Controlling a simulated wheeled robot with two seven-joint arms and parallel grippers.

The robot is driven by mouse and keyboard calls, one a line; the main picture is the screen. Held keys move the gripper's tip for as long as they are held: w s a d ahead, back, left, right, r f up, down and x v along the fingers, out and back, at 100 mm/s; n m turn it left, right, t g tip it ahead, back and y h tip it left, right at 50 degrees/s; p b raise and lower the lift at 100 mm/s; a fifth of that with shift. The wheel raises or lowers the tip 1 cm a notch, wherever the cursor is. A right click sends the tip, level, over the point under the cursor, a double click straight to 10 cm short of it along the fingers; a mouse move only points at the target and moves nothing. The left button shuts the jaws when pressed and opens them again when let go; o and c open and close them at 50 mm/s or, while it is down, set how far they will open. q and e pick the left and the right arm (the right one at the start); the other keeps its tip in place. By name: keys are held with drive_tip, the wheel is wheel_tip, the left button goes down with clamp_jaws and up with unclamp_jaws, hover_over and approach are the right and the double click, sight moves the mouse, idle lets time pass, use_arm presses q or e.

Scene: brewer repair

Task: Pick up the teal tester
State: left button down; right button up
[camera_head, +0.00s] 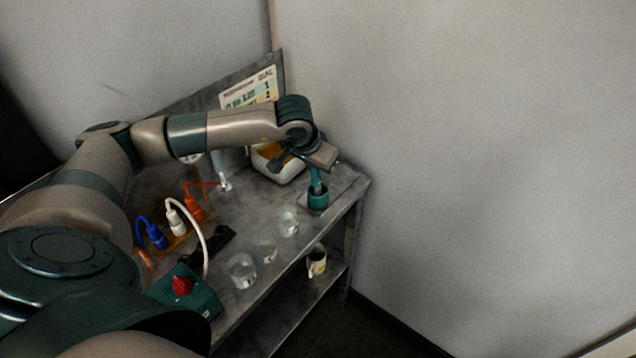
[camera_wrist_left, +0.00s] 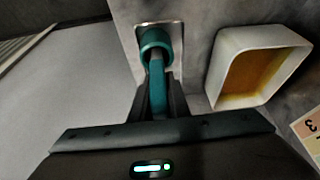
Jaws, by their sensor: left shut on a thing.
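The teal tester (camera_head: 317,191) is at the right end of the bench, over a pale square plate (camera_head: 337,196). It has a round teal head and a thinner stem. My left gripper (camera_head: 314,168) is over it, with its fingers shut on the stem. In the left wrist view the tester (camera_wrist_left: 154,42) reaches out from between the fingers of my left gripper (camera_wrist_left: 160,95), its round head over the plate (camera_wrist_left: 179,31). I cannot tell whether the head touches the plate. My right gripper is not in view.
A white tray with an orange inside (camera_head: 285,170) stands close beside the gripper. Several clear glasses (camera_head: 241,270) stand along the front edge. Blue, white and orange plugs (camera_head: 176,222) with cables and a teal box with a red knob (camera_head: 181,285) are at left. A cup (camera_head: 316,262) is on the lower shelf.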

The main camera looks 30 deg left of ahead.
use_arm(q)
drive_tip(key=shift+r, duration=0.45)
drive_tip(key=w+d+r+p, duration=0.2)
drive_tip(key=d+r, duration=0.8)
drive_tip(key=d, duration=0.1)
drive_tip(key=shift+d, duration=0.25)
drive_tip(key=shift+r, duration=0.2)
wheel_tip(320, 180, up, 7)
drive_tip(key=p, duration=0.1)
drive_tip(key=shift+f, duration=0.15)
idle(1.0)
